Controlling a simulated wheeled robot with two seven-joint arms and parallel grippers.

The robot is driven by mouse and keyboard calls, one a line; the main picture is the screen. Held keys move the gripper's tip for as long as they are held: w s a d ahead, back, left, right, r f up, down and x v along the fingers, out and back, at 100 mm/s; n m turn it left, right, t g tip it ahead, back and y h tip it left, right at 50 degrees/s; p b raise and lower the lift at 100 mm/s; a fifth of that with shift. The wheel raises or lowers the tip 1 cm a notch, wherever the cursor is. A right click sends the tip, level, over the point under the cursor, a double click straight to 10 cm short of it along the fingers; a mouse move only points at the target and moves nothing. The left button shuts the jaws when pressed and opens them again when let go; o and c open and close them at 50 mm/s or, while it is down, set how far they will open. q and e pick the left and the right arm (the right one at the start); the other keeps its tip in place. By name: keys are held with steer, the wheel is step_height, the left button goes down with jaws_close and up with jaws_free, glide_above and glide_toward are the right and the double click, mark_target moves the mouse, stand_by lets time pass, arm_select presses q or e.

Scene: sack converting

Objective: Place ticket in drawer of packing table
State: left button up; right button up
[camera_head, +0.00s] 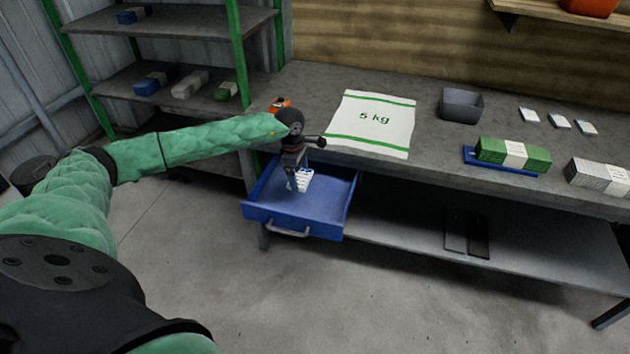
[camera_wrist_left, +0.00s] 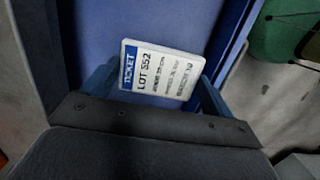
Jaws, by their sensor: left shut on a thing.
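The ticket (camera_wrist_left: 160,72) is a white card with a blue "TICKET" strip and "LOT 552" print. My left gripper (camera_head: 297,186) is shut on it, with the blue fingers at its two sides in the left wrist view. The ticket also shows in the head view (camera_head: 303,178), over the inside of the open blue drawer (camera_head: 292,222). I cannot tell whether the ticket touches the drawer floor. The drawer is pulled out from under the packing table (camera_head: 433,165) and looks otherwise empty. My right gripper is not in view.
Green-post shelves (camera_head: 180,85) stand at left. The floor before the drawer is clear.

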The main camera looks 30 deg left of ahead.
mark_target(303, 201)
arm_select(q)
steer(key=shift+w+f, duration=0.25)
steer(key=shift+w, duration=0.15)
steer(key=shift+w+f, duration=0.15)
steer(key=shift+f, duration=0.25)
steer(key=shift+f+p, duration=0.4)
steer(key=shift+p, duration=0.05)
steer(key=shift+s+f, duration=0.25)
steer(key=shift+f, duration=0.15)
steer(key=f, duration=0.2)
steer(key=f+p, duration=0.1)
steer(key=shift+w, duration=0.25)
steer(key=shift+s+f, duration=0.15)
steer(key=shift+f, duration=0.15)
step_height(303, 201, down, 3)
steer(key=shift+f+p, duration=0.2)
steer(key=shift+p, duration=0.3)
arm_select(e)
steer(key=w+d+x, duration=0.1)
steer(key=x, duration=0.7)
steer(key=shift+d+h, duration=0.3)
arm_select(q)
steer(key=shift+f, duration=0.1)
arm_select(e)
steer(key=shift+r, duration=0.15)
